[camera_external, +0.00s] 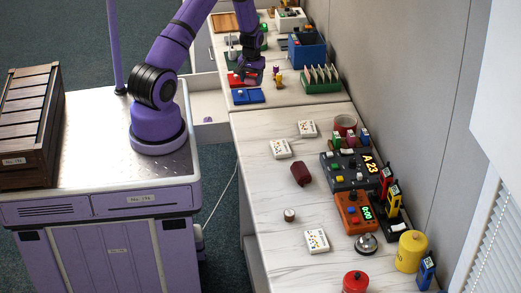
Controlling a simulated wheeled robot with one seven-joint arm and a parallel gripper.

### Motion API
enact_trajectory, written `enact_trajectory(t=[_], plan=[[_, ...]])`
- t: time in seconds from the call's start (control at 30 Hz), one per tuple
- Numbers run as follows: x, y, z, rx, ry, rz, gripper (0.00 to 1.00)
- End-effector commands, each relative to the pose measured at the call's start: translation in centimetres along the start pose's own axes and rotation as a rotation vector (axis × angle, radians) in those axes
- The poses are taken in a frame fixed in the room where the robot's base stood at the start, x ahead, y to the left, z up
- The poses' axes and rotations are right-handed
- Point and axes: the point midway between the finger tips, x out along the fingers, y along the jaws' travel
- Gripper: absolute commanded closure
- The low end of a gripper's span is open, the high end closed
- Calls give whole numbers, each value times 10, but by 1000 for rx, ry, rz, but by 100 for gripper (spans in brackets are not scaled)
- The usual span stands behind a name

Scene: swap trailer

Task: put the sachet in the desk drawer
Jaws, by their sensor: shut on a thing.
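My gripper (251,73) is low over the far counter, above the red and blue trays. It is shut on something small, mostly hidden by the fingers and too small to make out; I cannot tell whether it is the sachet. The pale desk drawer (206,98) stands pulled out to the left of the counter, below and left of my gripper. A small purple thing shows at its near end. I cannot pick out the sachet for certain elsewhere.
A blue tray (249,96), a yellow figure (278,79), a green rack (322,79) and a blue bin (307,52) are near my gripper.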

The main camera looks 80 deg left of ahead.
Motion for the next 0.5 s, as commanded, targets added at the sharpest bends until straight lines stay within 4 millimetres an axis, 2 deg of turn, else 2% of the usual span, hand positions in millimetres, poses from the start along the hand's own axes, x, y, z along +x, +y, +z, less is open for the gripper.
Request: enact_trajectory(t=[0.03, 0.2, 0.4, 0.5], plan=[[0, -23, -12, -45, 1, 1, 64], [-2, -97, -43, -176, 0, 2, 64], [-6, -184, -64, -318, -1, 3, 64], [-8, -219, -69, -374, -2, 4, 64]])
